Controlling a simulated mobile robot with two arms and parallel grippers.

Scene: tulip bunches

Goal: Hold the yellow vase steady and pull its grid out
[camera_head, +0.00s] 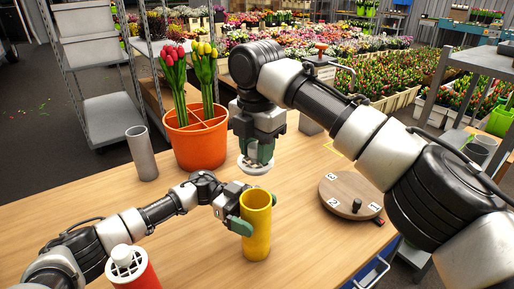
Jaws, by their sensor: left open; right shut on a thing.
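The yellow vase (257,233) stands upright on the wooden table near the middle, its top open. My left gripper (243,212) is open at the vase's left side, with one green finger overlapping its lower left wall. I cannot tell whether the fingers touch it. My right gripper (257,153) points down above and behind the vase. It is shut on a pale round grid (254,167), which is clear of the vase's rim. The gripper partly hides the grid.
A red vase with a white grid (125,260) stands at the lower left. An orange divided bucket (195,146) holds red and yellow tulips. A grey vase (141,153) stands left of it. A round wooden board (350,196) with a knob and labels lies on the right.

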